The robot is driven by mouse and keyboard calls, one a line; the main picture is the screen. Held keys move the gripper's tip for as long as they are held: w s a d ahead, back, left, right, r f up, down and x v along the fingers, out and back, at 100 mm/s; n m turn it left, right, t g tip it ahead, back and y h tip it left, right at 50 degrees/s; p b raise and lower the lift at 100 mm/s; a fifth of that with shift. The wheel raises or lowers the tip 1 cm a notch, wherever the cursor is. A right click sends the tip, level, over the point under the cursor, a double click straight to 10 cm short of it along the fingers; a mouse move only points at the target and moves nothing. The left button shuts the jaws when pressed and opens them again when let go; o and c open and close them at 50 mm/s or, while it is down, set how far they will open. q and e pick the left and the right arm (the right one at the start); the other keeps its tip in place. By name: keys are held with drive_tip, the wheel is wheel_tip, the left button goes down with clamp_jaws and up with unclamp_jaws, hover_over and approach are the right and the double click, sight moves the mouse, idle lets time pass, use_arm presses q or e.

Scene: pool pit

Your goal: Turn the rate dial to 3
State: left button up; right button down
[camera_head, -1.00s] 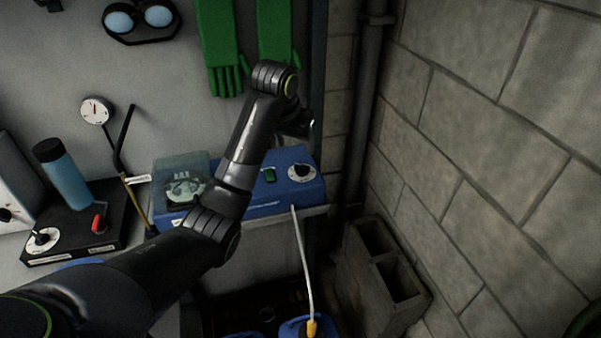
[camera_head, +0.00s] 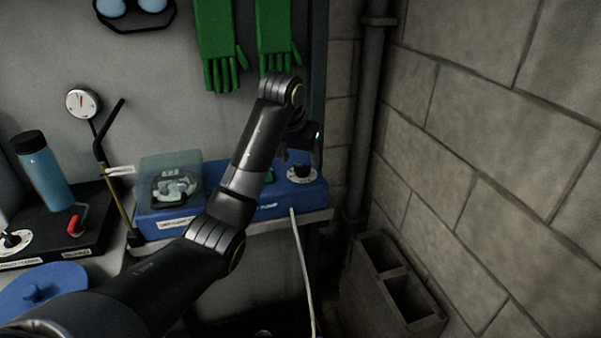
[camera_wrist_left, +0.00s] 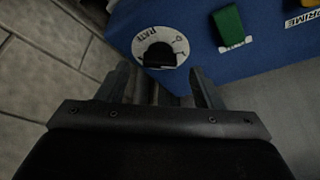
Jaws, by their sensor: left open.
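The rate dial (camera_head: 302,176) is a black knob on a white round scale at the right end of the blue pump box (camera_head: 266,212). In the left wrist view the dial (camera_wrist_left: 155,46) shows the word RATE and part of its scale; its numbers are too small to read surely. My left gripper (camera_head: 309,152) is above the dial, partly hidden by its own wrist. In the left wrist view its open fingers (camera_wrist_left: 160,80) point towards the dial, one on each side of the knob's lower edge, with nothing between them. My right gripper is out of view.
A green switch (camera_wrist_left: 229,25) sits beside the dial. The box's clear-covered pump head (camera_head: 175,186) is at its left. A pale hose (camera_head: 302,260) hangs in front. A pipe (camera_head: 365,120) and block wall (camera_head: 480,130) stand right, above a hollow concrete block (camera_head: 395,285).

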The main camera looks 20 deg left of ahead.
sight(302, 169)
use_arm(q)
drive_tip(key=shift+x, duration=1.3)
